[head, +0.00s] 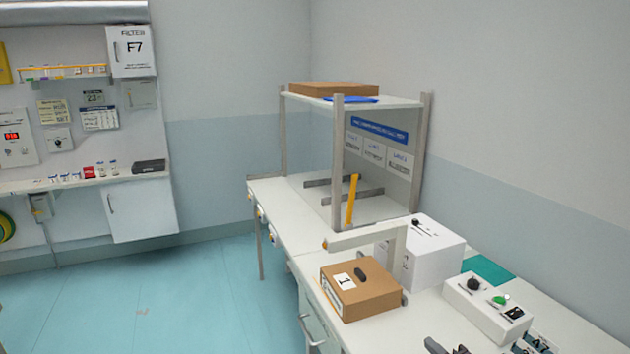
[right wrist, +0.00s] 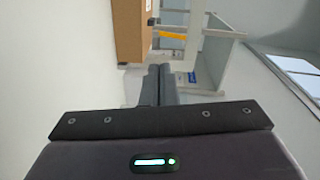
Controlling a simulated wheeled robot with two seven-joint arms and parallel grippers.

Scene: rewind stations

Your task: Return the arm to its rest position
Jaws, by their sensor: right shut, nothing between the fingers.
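My right gripper (head: 447,348) shows only as dark parts at the bottom edge of the head view, over the white bench on the right. In the right wrist view its two dark fingers (right wrist: 160,80) lie together, shut with nothing between them. The fingers point toward a brown box (right wrist: 128,30) and a white shelf frame, with a visible gap. My left gripper is not in the head view.
On the bench (head: 283,200) are a brown box marked 1 (head: 360,291), a white machine (head: 435,252) with an arm, and a white control box (head: 486,308) with a green button. A shelf rack (head: 337,150) stands behind. Blue floor (head: 180,300) is clear at left.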

